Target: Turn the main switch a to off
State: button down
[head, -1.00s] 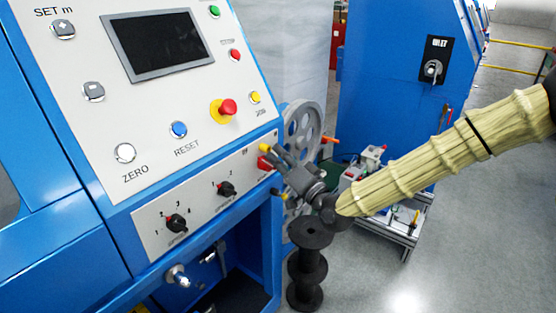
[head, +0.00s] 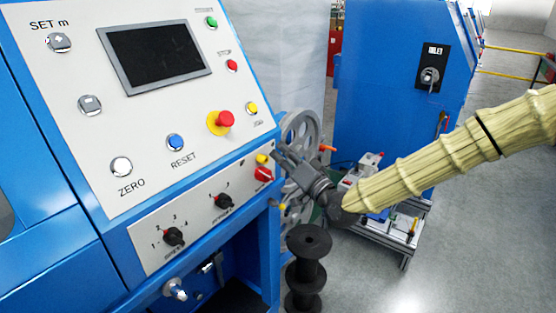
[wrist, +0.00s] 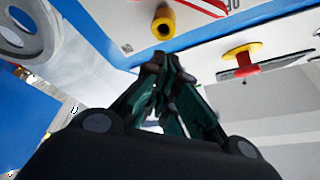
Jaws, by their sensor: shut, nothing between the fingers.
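A red rotary switch (head: 263,174), which looks like the main switch, sits at the right end of the lower strip of the blue machine's panel. A yellow part (head: 261,159) is just above it. The switch's label and exact setting are too small to read. My gripper (head: 277,156) is shut and empty, just right of and slightly above the switch, with a small gap in the picture. In the wrist view, my closed fingertips (wrist: 160,68) point toward the panel, below a yellow knob with a dark centre (wrist: 163,22).
A red mushroom button on a yellow base (head: 222,121) and a yellow button (head: 251,108) are close by on the panel. Black selector knobs (head: 223,201) are to the left. A grey spoked wheel (head: 301,130) and black spool (head: 308,262) stand right of the machine.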

jog(key=b+v, duration=0.1)
jog(key=v, duration=0.9)
jog(key=s+d+f+g+h+p, duration=0.1)
jog(key=s+f+g+h, duration=0.3)
jog(key=f, duration=0.7)
jog(key=s+d+f+g+h+p, duration=0.1)
jog(key=s+f, duration=0.5)
jog(key=f, duration=0.5)
jog(key=s+f+g+h+p, duration=0.25)
jog(key=s+f, duration=0.25)
jog(key=f, duration=0.5)
jog(key=s+d+f+g+h, duration=0.2)
jog(key=s+d+f, duration=0.2)
jog(key=s, duration=0.4)
jog(key=s+d+f+g+h+p, duration=0.1)
jog(key=s+d+f+g+h, duration=0.1)
jog(key=s, duration=0.7)
jog(key=s+d+f+g+h+p, duration=0.1)
jog(key=s+d+f+g+h, duration=0.1)
jog(key=s+d+f+g, duration=0.2)
jog(key=s+d+f, duration=0.2)
jog(key=s+d, duration=0.2)
jog(key=shift+s, duration=0.3)
jog(key=shift+d, duration=0.1)
